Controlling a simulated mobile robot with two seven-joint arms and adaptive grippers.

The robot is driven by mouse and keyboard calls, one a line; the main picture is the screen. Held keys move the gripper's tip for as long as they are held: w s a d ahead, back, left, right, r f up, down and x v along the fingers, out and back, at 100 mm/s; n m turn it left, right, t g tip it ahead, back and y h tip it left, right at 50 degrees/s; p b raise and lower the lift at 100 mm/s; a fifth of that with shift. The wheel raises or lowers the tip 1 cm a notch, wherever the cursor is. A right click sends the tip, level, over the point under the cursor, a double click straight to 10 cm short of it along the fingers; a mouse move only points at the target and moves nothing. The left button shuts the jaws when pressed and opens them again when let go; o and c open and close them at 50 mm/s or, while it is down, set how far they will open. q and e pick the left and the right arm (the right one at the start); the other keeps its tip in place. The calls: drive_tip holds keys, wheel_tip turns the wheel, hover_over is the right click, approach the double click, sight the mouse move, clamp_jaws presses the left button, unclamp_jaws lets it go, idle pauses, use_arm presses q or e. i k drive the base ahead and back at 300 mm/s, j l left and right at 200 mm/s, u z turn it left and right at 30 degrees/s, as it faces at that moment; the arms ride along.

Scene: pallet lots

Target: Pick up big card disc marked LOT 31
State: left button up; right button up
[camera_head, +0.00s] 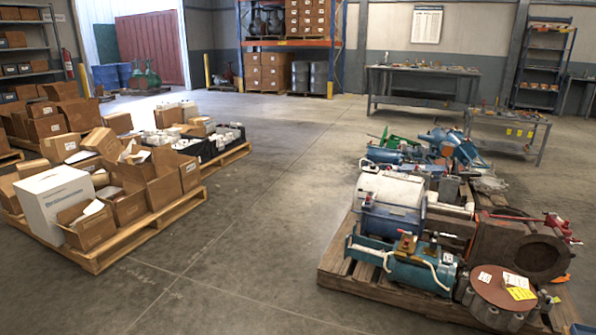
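A large flat reddish-brown disc (487,295) lies at the lower right. It rests on top of a grey metal part (490,316) at the near right corner of a wooden pallet (335,262). White labels and a yellow label (521,293) are on the disc. Their writing is too small to read, so I cannot tell whether it says LOT 31. Neither of my grippers is in view.
The right pallet also carries a blue cylinder (408,270), a white-and-blue drum (390,222) and a brown ring-shaped part (505,245) beside the disc. A pallet of boxes (112,257) stands left. The concrete floor (260,235) between the pallets is clear.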

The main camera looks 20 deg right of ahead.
sight(504, 288)
drive_tip(key=i+z, duration=0.2)
drive_tip(key=z, duration=0.2)
drive_tip(key=i+z, duration=0.2)
drive_tip(key=z, duration=0.2)
drive_tip(key=i+z, duration=0.2)
drive_tip(key=z, duration=0.2)
drive_tip(key=i+j+z, duration=0.1)
drive_tip(key=z, duration=0.3)
drive_tip(key=i+j+z, duration=0.2)
drive_tip(key=z, duration=0.15)
drive_tip(key=i+j+z, duration=0.5)
drive_tip(key=j+z, duration=0.2)
